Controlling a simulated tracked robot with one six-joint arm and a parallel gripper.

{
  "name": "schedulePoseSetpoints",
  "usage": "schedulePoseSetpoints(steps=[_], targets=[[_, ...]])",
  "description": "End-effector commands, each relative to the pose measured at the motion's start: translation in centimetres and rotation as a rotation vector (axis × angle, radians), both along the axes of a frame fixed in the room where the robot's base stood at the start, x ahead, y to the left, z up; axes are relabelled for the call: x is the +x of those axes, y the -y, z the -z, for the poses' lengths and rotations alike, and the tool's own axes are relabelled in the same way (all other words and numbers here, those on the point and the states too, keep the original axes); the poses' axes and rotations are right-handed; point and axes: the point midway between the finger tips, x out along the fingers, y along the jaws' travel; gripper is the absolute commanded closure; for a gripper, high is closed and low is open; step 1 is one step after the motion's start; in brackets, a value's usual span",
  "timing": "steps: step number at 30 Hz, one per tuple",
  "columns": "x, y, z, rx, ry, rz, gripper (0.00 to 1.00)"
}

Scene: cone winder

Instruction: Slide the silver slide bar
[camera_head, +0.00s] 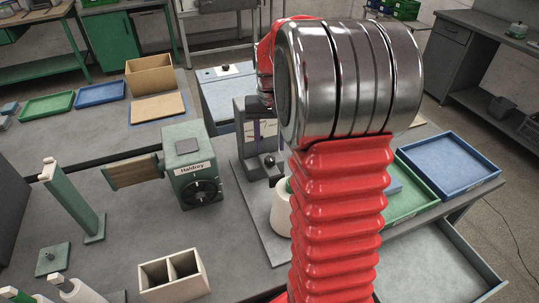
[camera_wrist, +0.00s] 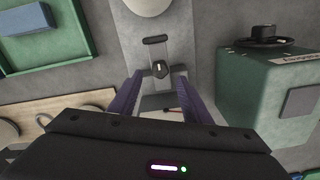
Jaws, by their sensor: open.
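My gripper (camera_wrist: 160,80) is open in the wrist view, with its two purple fingers apart. Between and just past the fingertips is a dark knob (camera_wrist: 160,69) on a pale grey metal part, which may be the silver slide bar (camera_wrist: 162,101). No finger is seen shut on it. A short dark bar (camera_wrist: 155,40) lies just above the knob in the picture. In the head view, a dark knob (camera_head: 269,160) shows on the grey winder (camera_head: 260,172). My red and chrome arm hides much of the winder and most of my gripper there.
A green box (camera_head: 187,170) with a handwheel stands left of the winder; it also fills the right of the wrist view (camera_wrist: 260,85). A white cone (camera_head: 281,212) stands in front of the winder. A blue tray (camera_head: 470,182) lies at right. A divided wooden box (camera_head: 174,286) is at front.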

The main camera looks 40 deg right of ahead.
Motion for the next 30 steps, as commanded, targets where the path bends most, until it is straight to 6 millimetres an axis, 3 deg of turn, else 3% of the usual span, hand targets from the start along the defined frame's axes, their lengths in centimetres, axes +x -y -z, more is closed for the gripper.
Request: schedulePoseSetpoints(steps=[6,12,22,30], targets=[[0.0,0.0,3.3,0.002,-0.003,0.000,0.56],[0.0,0.0,5.1,0.001,-0.001,-0.001,0.56],[0.0,0.0,5.4,0.000,0.000,-0.001,0.56],[0.0,0.0,5.4,0.000,0.000,-0.001,0.74]])
